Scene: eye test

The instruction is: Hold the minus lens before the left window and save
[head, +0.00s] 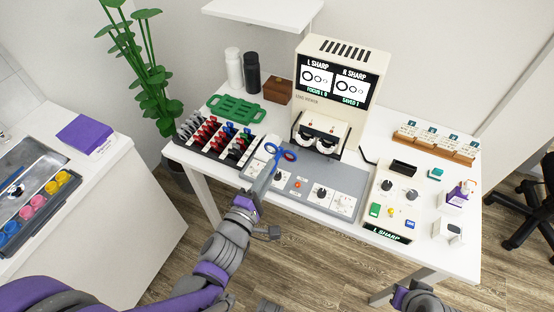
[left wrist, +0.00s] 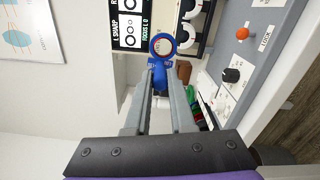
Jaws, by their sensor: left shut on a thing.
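My left gripper (head: 273,160) is shut on a blue-handled lens (head: 290,155); its sign cannot be read. In the left wrist view the lens's blue ring (left wrist: 162,47) stands beyond the fingertips (left wrist: 160,88). The cream lens viewer (head: 341,72) has two white-rimmed windows low on its front, the left window (head: 304,136) and the right one (head: 327,145). The lens is in front and to the left of the left window, seemingly apart from it. The screen (head: 333,80) reads "L SHARP", "R SHARP", "FOCUS L 0" and "SAVED 1". My right gripper (head: 424,299) shows only partly at the bottom edge.
A grey panel (head: 300,187) with knobs and an orange button lies in front of the viewer. A green tray (head: 236,108) lies behind the rack.

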